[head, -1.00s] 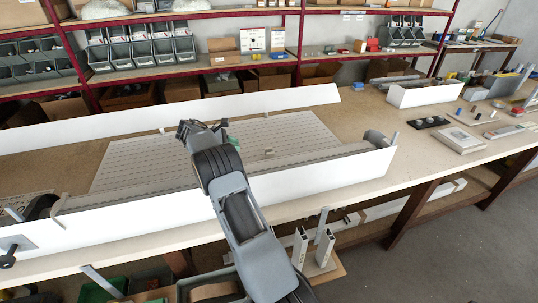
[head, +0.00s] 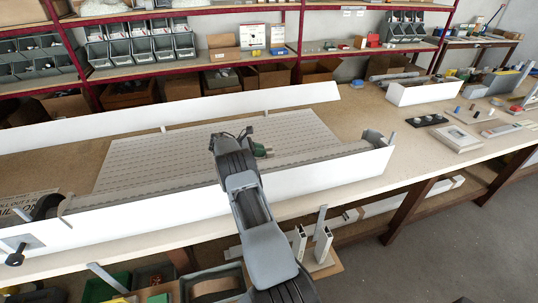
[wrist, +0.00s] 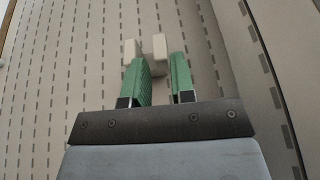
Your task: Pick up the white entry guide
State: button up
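The white entry guide (wrist: 157,66) is a small cream-white piece with two upright prongs. In the wrist view it lies just ahead of and between my green fingertips. My gripper (wrist: 159,62) is open, with a gap between the fingers, and I cannot tell whether either finger touches the guide. In the head view my gripper (head: 259,149) is low over the grey slatted shutter curtain (head: 135,159), beside the guide (head: 269,153), which is small and partly hidden there.
A long white profile (head: 290,185) runs along the front of the bench, and another (head: 190,110) along the back. A black holder with white knobs (head: 427,121) and a pale square frame (head: 456,139) lie to the right. Shelves with grey bins stand behind.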

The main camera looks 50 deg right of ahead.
aim_at(269, 152)
jog(key=shift+p+x, duration=1.3)
jog(key=shift+x, duration=1.3)
jog(key=shift+w+f, duration=0.1)
grip_shut()
